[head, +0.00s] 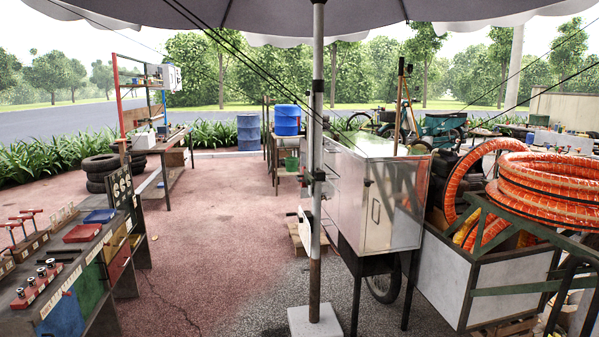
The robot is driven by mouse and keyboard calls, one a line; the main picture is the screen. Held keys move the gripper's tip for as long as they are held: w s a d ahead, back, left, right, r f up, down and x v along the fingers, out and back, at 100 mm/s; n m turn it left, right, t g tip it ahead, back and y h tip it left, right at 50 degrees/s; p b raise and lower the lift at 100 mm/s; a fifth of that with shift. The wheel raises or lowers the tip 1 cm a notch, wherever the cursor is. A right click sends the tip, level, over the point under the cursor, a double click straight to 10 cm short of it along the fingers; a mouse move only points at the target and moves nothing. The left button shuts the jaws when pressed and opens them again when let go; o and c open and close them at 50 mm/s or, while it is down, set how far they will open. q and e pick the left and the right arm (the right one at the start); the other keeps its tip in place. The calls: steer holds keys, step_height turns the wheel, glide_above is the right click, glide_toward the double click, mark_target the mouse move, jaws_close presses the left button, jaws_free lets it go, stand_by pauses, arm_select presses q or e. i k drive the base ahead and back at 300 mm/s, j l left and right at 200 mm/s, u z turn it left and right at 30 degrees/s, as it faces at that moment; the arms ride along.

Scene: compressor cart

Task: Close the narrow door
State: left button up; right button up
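A shiny metal cabinet (393,215) stands on the wheeled cart right of the middle. Which panel is the narrow door is not clear from here. Neither of my grippers is in view.
An umbrella pole (316,150) on a pale base (315,322) stands before the cabinet. Orange hose coils (550,190) lie over a grey box (500,285) at right. A tool bench (85,235) stands at left. Red paving (210,220) between is mostly clear.

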mark_target(304, 192)
steer(key=i+j+u, duration=0.25)
steer(key=i+u, duration=0.15)
steer(key=i, duration=0.5)
steer(key=i+u, duration=0.4)
steer(key=i, duration=0.5)
steer(key=i+u, duration=0.1)
steer(key=i, duration=1.9)
steer(key=i+z, duration=0.75)
steer(key=i, duration=0.15)
steer(key=i+j+z, duration=0.25)
steer(key=i+z, duration=0.15)
steer(key=i+j+z, duration=0.35)
steer(key=i+l, duration=0.05)
steer(key=i, duration=0.05)
